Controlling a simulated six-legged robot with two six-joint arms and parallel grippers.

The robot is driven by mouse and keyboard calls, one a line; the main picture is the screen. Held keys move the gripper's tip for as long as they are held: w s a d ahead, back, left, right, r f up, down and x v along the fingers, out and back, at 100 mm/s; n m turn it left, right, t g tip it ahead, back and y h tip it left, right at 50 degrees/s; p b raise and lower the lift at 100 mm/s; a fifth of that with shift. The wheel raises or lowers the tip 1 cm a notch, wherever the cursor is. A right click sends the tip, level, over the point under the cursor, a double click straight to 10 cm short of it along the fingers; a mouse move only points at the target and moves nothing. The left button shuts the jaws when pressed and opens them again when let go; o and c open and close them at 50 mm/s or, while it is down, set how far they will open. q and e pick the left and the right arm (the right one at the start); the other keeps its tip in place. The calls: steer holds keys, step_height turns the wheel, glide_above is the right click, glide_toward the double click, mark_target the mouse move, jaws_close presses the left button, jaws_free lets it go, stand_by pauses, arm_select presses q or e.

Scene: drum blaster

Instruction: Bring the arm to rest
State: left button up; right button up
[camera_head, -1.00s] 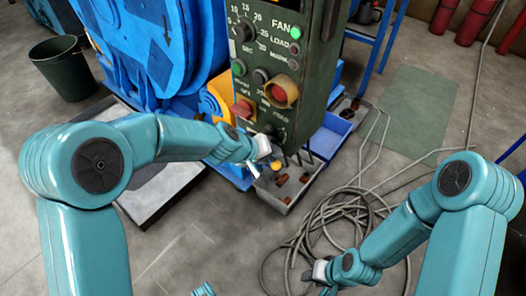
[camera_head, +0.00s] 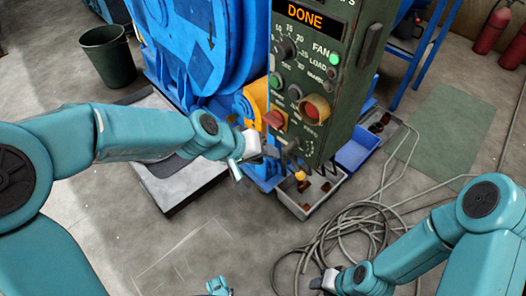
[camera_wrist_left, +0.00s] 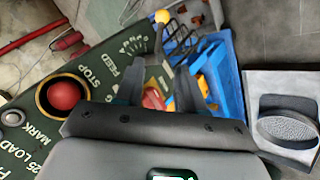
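My left arm reaches in from the left in the head view, its gripper (camera_head: 280,154) in front of the lower part of the green control panel (camera_head: 308,80). In the left wrist view the two dark fingers (camera_wrist_left: 158,88) stand apart, with a red control (camera_wrist_left: 153,98) seen between them and nothing held. I cannot tell whether the fingers touch the panel. My right gripper (camera_head: 322,281) is low in the head view near coiled cable; its fingers are too small to read. The panel display (camera_head: 304,18) reads DONE, and the FAN lamp is green.
A blue machine (camera_head: 210,50) stands behind my left arm. A grey tray (camera_head: 310,200) and a blue bin (camera_head: 358,152) sit below the panel. Coiled cables (camera_head: 340,225) lie on the floor near my right arm. A dark bucket (camera_head: 108,55) stands at the far left.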

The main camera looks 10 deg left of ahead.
arm_select(q)
steer(key=shift+a+f, duration=0.1)
stand_by(0.3)
steer(key=s+a+f+g, duration=0.1)
steer(key=s+f, duration=0.2)
steer(key=f, duration=0.3)
steer(key=s+a+f+g+y, duration=0.1)
steer(key=s+f+g, duration=0.1)
steer(key=f, duration=0.4)
steer(key=s+a+f+g, duration=0.1)
steer(key=s+f, duration=0.2)
steer(key=f, duration=0.2)
steer(key=s+f+g+y, duration=0.1)
steer(key=s+f+g, duration=0.2)
steer(key=s+f, duration=1)
step_height(320, 180, up, 30)
steer(key=m+t+p, duration=0.1)
steer(key=p, duration=2.7)
steer(key=shift+w+f+t, duration=0.25)
steer(key=shift+t, duration=0.05)
steer(key=shift+w+f, duration=0.1)
